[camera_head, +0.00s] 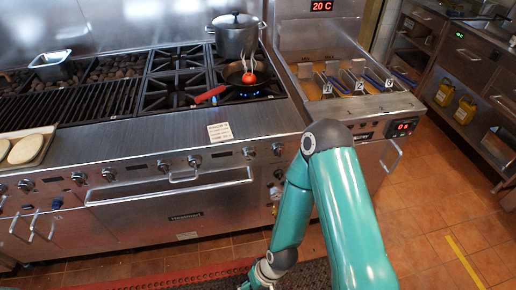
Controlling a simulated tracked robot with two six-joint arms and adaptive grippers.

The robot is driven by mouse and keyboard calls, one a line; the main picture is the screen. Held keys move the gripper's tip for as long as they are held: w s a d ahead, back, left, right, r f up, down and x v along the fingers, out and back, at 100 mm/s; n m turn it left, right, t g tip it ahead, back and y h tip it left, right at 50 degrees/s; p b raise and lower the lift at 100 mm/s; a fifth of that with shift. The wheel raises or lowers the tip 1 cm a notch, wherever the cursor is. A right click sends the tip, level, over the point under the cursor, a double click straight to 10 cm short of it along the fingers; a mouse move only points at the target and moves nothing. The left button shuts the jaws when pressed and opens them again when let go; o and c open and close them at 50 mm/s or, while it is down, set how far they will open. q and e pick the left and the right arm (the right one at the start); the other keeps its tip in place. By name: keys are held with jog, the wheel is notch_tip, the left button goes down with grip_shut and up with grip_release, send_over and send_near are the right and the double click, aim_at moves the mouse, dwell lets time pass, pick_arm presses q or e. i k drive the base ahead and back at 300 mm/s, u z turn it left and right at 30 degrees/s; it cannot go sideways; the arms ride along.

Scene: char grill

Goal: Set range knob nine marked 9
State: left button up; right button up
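A row of round metal knobs runs along the front panel of the range. Knobs show at the far left (25,186), the middle (163,166) and the right end (277,149). Their markings are too small to read, so I cannot tell which one is marked 9 or how it is turned. My teal right arm comes in from the bottom right and bends down in front of the range, apart from the knob row. Its wrist reaches the bottom edge, and its gripper is out of the frame.
A pot (236,38) and a pan (247,80) holding a red item stand on the burners. A long oven handle (170,188) juts out below the knobs. A fryer (350,85) stands at the right. Tiled floor (440,215) is clear at the right.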

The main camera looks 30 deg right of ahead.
aim_at(247, 153)
jog(key=z, duration=1.45)
jog(key=i, duration=0.1)
jog(key=u, duration=2.75)
jog(key=k, duration=0.35)
jog(key=z, duration=2.8)
jog(key=k, duration=0.1)
jog(key=u, duration=1.45)
